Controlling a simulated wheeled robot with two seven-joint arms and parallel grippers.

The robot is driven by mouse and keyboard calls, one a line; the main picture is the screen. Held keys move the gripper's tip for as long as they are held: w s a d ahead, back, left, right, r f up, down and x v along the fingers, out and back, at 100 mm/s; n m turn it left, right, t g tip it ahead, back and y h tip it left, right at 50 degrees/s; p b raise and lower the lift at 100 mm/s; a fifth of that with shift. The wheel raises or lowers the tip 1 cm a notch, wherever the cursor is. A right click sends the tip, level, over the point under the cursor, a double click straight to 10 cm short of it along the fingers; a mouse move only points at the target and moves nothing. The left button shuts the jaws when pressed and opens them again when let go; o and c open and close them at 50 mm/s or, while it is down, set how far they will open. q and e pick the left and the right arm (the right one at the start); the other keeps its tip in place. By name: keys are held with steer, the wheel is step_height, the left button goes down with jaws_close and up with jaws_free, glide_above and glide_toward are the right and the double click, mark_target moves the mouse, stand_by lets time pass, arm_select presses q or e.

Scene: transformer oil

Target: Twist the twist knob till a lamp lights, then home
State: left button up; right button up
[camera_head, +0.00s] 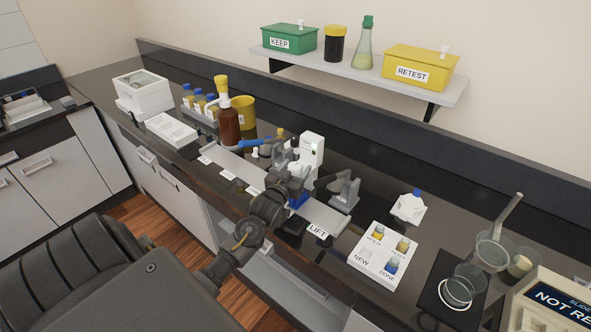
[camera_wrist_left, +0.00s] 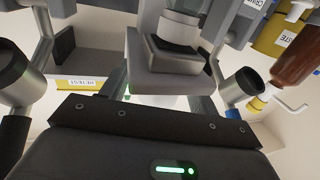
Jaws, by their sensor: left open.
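My left gripper (camera_head: 288,160) is open over the work strip in the middle of the bench, close against a white upright device (camera_head: 312,152). The gripper and its wrist cover much of the device's front and left side. A blue part (camera_head: 298,200) shows low beside the gripper. I cannot make out the twist knob for certain, and I see no lamp clearly lit on the device. In the left wrist view, a grey block with a pale round piece (camera_wrist_left: 176,40) lies in front of the gripper; I cannot tell whether it touches the fingers. My right gripper is not in view.
A grey bracket (camera_head: 344,190) stands just right of the gripper, near the LIFT label (camera_head: 318,231). A white sample tray (camera_head: 380,258) lies further right. A brown pump bottle (camera_head: 229,125) stands to the left. A shelf (camera_head: 362,76) holds green and yellow boxes.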

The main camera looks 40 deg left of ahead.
arm_select(q)
steer(key=shift+s, duration=0.15)
steer(key=shift+s+d+f, duration=0.1)
steer(key=shift+s, duration=0.2)
steer(key=b+v, duration=0.3)
steer(key=v, duration=0.7)
